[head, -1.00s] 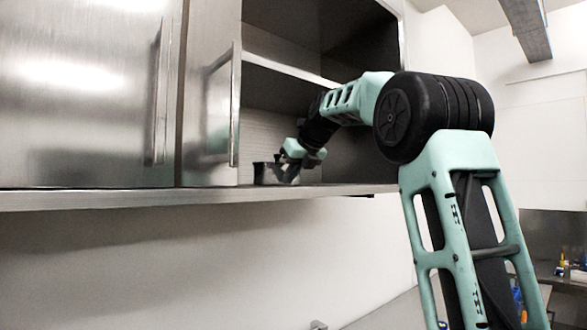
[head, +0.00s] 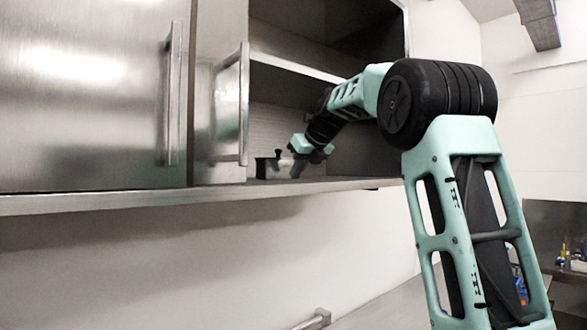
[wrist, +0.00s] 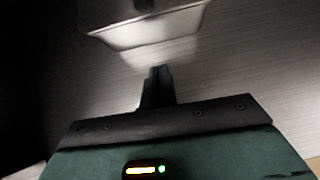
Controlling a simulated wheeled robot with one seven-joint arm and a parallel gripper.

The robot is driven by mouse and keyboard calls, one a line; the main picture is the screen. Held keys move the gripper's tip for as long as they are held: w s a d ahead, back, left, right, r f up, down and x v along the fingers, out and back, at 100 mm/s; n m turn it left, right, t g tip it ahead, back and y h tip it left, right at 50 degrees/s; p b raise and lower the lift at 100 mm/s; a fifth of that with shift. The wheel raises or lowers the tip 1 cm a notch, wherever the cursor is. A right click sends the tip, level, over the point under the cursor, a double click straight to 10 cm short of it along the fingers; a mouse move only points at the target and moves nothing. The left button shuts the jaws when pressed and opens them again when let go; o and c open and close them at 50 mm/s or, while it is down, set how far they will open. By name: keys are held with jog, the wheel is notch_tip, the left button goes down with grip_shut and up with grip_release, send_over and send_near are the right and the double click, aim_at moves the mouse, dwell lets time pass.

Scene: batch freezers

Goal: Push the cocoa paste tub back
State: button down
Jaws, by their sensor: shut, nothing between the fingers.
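The cocoa paste tub (head: 268,167) is a small dark container on the bottom shelf of the open cabinet, close to the door edge at the left. In the wrist view a pale, rounded container (wrist: 148,32) shows at the top, lying ahead of the fingers; I take it to be the tub. My gripper (head: 297,170) is inside the cabinet just right of the tub, pointing down. In the wrist view its fingers (wrist: 156,85) are together with nothing between them. A small gap shows between the fingertips and the container. The tub's label cannot be read.
The bottom shelf's front edge (head: 120,202) runs along below. The cabinet bottom right of my gripper looks clear.

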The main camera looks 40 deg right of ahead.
jog(key=shift+s+a+r+b, duration=0.1)
jog(key=shift+s+r+b, duration=0.15)
jog(key=shift+s, duration=0.3)
jog(key=shift+s+a+r+b, duration=0.1)
jog(key=shift+s+r, duration=0.1)
jog(key=shift+s, duration=0.3)
jog(key=shift+s+d+r, duration=0.15)
jog(key=shift+s+r, duration=0.05)
jog(key=shift+r, duration=0.1)
jog(key=b+v, duration=0.1)
jog(key=v, duration=0.6)
jog(key=shift+s+r+b, duration=0.2)
jog(key=shift+r+b, duration=0.05)
jog(key=shift+b, duration=0.15)
jog(key=shift+s, duration=0.1)
